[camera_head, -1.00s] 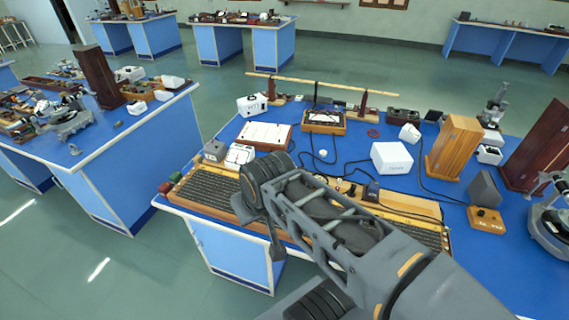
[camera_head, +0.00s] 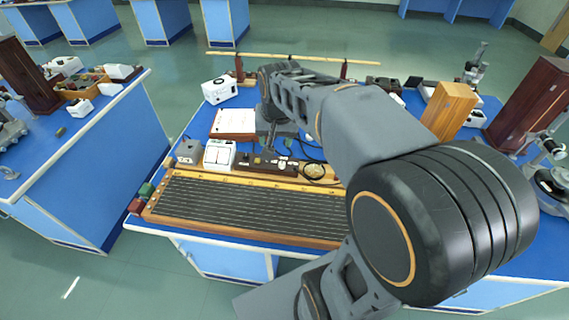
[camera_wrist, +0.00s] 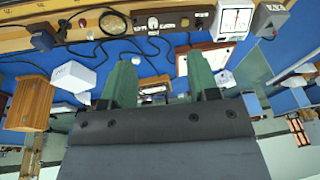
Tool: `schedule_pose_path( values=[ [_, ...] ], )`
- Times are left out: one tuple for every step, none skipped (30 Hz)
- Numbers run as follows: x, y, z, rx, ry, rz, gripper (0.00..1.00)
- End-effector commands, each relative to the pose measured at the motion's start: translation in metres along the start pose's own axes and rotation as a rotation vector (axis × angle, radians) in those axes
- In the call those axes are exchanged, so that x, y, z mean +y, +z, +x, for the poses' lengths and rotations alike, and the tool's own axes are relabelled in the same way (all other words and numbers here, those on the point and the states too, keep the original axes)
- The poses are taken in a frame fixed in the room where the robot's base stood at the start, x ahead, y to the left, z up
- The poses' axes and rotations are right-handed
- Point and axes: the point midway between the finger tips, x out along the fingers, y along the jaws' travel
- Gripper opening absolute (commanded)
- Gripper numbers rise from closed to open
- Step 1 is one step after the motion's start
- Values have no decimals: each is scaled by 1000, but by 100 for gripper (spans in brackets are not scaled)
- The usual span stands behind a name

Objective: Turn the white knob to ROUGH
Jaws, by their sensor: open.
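A narrow dark control box (camera_wrist: 172,22) lies near the top of the wrist view, with a small white round part (camera_wrist: 153,22) that may be the white knob. The same box (camera_head: 262,163) shows in the head view behind the long wire board. No ROUGH mark is readable, so I cannot tell the knob's setting. My gripper (camera_wrist: 162,78) is open, its two green fingers apart with nothing between them. In the head view, my gripper (camera_head: 277,140) hangs over the bench just behind the box, its fingers hardly visible.
The wire board (camera_head: 240,208) runs along the bench's front edge. A white meter (camera_head: 219,155) and a grey block (camera_head: 189,151) stand left of the control box. Black cables (camera_wrist: 90,40) lie around it. A wooden box (camera_wrist: 30,102) and a white box (camera_wrist: 73,77) stand nearby.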

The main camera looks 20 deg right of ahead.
Motion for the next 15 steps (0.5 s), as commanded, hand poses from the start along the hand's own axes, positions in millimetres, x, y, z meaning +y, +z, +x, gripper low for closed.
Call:
schedule_pose_path(
  values=[
    [1, -19, 21, -33, 17, 67, 55],
    [2, -30, 30, -48, 26, 108, 55],
    [3, -43, 41, -67, 38, 163, 55],
    [5, -53, 51, -83, 48, 203, 55],
    [6, -62, 59, -94, 56, 240, 55],
    [9, -73, 72, -112, 68, 288, 55],
    [10, -80, 80, -123, 77, 322, 55],
    [12, -87, 89, -133, 85, 352, 55],
    [14, -95, 100, -146, 95, 390, 55],
    [16, -100, 107, -154, 102, 416, 55],
    [18, -105, 114, -162, 108, 439, 55],
    [19, -110, 122, -170, 116, 465, 55],
    [21, -113, 128, -176, 121, 483, 55],
    [22, -116, 132, -181, 125, 497, 55],
    [23, -119, 137, -186, 130, 515, 55]
  ],
)
